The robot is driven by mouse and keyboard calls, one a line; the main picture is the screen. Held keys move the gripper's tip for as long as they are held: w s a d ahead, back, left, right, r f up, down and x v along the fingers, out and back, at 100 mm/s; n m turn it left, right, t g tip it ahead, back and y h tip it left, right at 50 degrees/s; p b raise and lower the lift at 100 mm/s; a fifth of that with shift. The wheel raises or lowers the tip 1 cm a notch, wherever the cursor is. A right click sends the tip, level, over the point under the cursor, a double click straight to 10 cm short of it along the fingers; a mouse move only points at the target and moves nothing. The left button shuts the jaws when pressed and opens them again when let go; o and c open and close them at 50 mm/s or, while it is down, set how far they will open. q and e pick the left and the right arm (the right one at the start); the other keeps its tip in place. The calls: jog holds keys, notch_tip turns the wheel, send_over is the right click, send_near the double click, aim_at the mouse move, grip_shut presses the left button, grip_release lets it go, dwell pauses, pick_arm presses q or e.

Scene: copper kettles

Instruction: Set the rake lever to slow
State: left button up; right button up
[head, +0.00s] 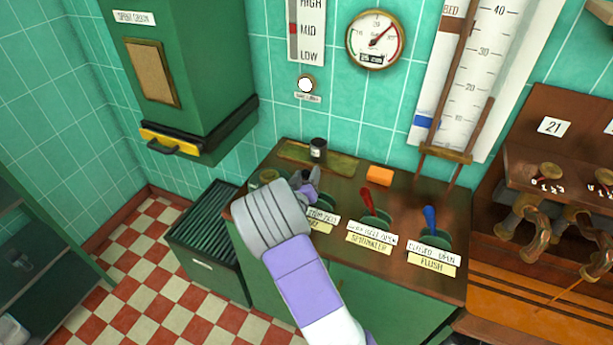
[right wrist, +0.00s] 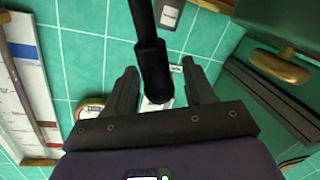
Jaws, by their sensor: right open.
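Three levers line the green-fronted counter (head: 400,190). The red lever (head: 367,200) is labelled SPRINKLER and the blue lever (head: 430,218) FLUSH. The leftmost lever has a partly covered label plate (head: 326,216), and my arm hides most of it in the head view. My right gripper (head: 308,186) is at this leftmost lever, with its jaws open. In the right wrist view, a black lever (right wrist: 150,50) with a thick grip stands between the two spread fingers (right wrist: 170,78). I cannot tell whether a finger touches it. My left gripper is out of view.
An orange block (head: 380,176) and a dark jar (head: 318,149) are on the counter behind the levers. A green cabinet (head: 215,60) hangs at the left above a dark slatted bin (head: 205,235). A wooden rack with copper-coloured vessels (head: 525,215) stands at the right.

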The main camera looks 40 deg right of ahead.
jog(key=p+v, duration=0.1)
jog(key=v, duration=0.6)
jog(key=shift+s+a, duration=0.2)
